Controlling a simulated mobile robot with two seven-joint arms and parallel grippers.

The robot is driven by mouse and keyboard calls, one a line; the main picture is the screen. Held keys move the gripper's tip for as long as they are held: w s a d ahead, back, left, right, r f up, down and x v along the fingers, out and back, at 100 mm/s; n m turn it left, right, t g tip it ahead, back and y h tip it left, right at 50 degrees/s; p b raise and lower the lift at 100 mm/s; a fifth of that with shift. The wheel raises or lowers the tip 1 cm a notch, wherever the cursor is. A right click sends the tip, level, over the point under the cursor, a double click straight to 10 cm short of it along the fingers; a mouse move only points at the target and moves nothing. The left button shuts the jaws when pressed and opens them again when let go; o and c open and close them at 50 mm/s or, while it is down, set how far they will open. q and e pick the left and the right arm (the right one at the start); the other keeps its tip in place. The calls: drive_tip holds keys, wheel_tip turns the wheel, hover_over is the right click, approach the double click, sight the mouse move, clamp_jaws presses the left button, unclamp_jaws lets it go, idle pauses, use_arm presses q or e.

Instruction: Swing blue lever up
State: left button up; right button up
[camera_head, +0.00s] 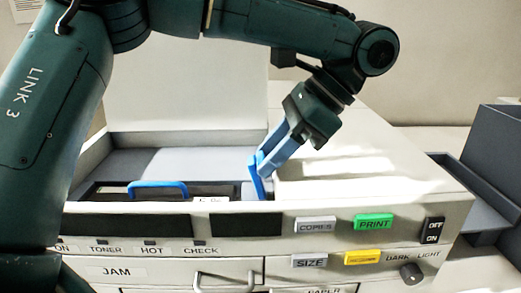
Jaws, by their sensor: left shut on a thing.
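The blue lever (257,184) stands roughly upright at the right side of the copier's open bay, tilted slightly to the left. My left gripper (263,162) comes down from the upper right, and its light-blue fingers are shut on the upper part of the lever. The fingers hide some of the lever's top, and its lower end goes out of sight behind the copier's front edge. My right gripper is not in view.
A dark cartridge with a blue handle (158,185) sits in the bay left of the lever. The copier's front panel (275,250) carries several buttons and a power switch (433,231). A dark tray (470,195) sticks out at the right. A raised lid (185,85) stands behind.

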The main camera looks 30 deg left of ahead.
use_arm(q)
drive_tip(key=shift+w+d+f+g+y, duration=0.1)
drive_tip(key=shift+w+d+g+y, duration=0.15)
drive_tip(key=shift+y, duration=0.2)
drive_tip(key=shift+w+d+f+g+y, duration=0.1)
drive_tip(key=shift+d+g+y, duration=0.05)
drive_tip(key=shift+d+y, duration=0.25)
drive_tip(key=o, duration=1)
drive_tip(key=shift+a, duration=0.15)
drive_tip(key=shift+s+a+r+t+h, duration=0.1)
drive_tip(key=shift+s+a+t+h, duration=0.2)
drive_tip(key=shift+h, duration=0.25)
drive_tip(key=shift+s+a+r+t+h, duration=0.1)
drive_tip(key=shift+a+t+h, duration=0.1)
drive_tip(key=shift+a+h, duration=0.25)
drive_tip(key=shift+s+a+t+h, duration=0.45)
drive_tip(key=shift+a+t+h, duration=0.2)
drive_tip(key=shift+h, duration=0.5)
drive_tip(key=shift+s+a+f+t+h, duration=0.2)
drive_tip(key=shift+s+a+t+h, duration=0.2)
drive_tip(key=shift+a+t+h, duration=0.4)
drive_tip(key=shift+s+a+f+t+h, duration=0.15)
drive_tip(key=shift+s+a+t+h, duration=0.25)
drive_tip(key=shift+h, duration=0.7)
